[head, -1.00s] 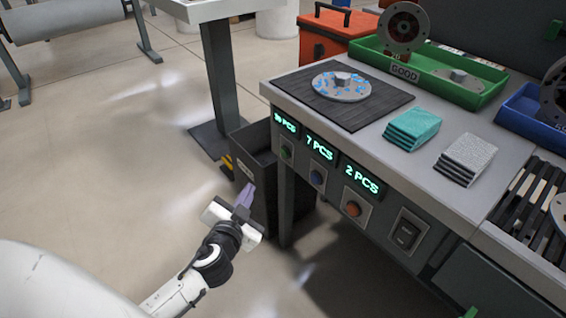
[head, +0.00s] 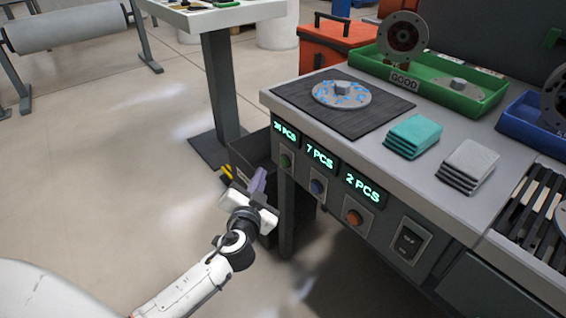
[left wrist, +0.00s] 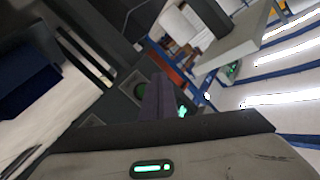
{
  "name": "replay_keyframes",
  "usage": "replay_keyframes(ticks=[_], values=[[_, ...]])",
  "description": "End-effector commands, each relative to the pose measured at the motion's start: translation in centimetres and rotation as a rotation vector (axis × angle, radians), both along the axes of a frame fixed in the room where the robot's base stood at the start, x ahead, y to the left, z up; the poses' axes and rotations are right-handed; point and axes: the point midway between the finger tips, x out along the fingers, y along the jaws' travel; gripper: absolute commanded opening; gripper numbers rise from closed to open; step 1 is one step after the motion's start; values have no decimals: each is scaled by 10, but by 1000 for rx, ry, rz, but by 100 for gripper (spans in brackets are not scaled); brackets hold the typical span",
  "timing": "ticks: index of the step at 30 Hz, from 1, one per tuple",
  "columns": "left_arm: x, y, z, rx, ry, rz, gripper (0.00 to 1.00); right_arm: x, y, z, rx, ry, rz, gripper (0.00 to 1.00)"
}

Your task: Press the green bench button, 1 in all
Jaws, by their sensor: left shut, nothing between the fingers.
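The green button (head: 285,160) is on the front panel of the bench (head: 380,215), leftmost in a row under the lit counters. In the left wrist view the green button (left wrist: 140,91) shows just left of my fingers. My left gripper (head: 261,174) is shut and empty, its purple-grey fingers pointing up in the head view, slightly left of and below the button. The fingers also show in the left wrist view (left wrist: 160,97). A gap appears to separate them from the button, but exact depth is hard to tell. My right gripper is not in view.
A blue button (head: 318,186) and an orange button (head: 353,217) sit farther right on the panel, then a black switch (head: 409,240). A dark bin (head: 253,146) stands behind my left gripper. Open floor lies to the left.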

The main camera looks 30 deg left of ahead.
Motion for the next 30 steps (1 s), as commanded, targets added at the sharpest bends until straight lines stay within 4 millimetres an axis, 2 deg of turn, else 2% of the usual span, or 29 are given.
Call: replay_keyframes(ticks=[6, 12, 30], values=[[25, -10, -1, 0, -2, 0, 0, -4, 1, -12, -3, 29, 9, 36], [36, -15, 0, 1, 0, -1, 0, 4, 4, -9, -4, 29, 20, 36], [37, -16, 0, 1, 0, 0, 0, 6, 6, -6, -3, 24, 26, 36]])
